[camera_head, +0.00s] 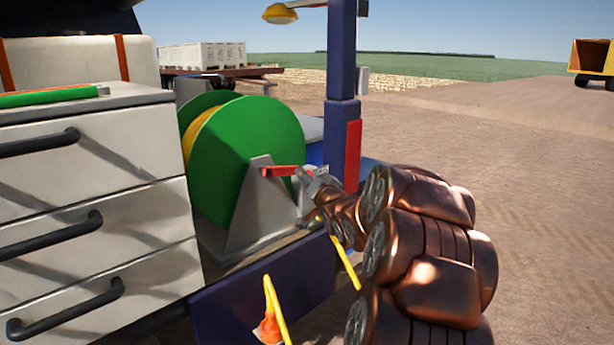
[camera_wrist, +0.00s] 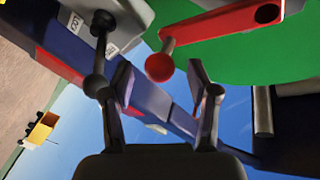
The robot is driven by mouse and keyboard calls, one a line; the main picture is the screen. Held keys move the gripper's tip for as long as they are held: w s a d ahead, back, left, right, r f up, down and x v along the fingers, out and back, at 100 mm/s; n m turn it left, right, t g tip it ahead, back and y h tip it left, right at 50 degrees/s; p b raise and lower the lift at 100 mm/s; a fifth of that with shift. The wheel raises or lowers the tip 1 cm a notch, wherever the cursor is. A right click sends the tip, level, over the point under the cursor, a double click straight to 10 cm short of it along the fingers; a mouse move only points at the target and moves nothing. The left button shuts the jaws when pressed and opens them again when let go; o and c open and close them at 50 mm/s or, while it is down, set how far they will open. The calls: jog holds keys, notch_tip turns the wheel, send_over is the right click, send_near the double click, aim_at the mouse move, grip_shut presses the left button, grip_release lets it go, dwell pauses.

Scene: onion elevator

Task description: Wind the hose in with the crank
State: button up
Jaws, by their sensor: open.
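The green hose reel (camera_head: 245,150) holds yellow hose between its discs and stands on a grey bracket (camera_head: 258,220). Its red crank (camera_head: 282,171) points right in the head view. In the wrist view the crank arm (camera_wrist: 225,27) ends in a round red knob (camera_wrist: 160,67). My gripper (camera_wrist: 163,80) is open, and the knob appears between its two fingertips. I cannot tell whether either finger touches it. Yellow hose (camera_head: 276,305) hangs at the front with an orange piece (camera_head: 268,329). My arm hides part of the area to the right.
A blue post (camera_head: 341,120) with a red panel (camera_head: 353,150) stands just behind the crank. In the wrist view a dark lever (camera_wrist: 99,50) on a grey box (camera_wrist: 118,18) is close to the left finger. A white drawer cabinet (camera_head: 100,190) fills the left. Open ground lies right.

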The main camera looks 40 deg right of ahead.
jog(key=shift+x, duration=1.25)
jog(key=shift+c, duration=0.2)
grip_shut()
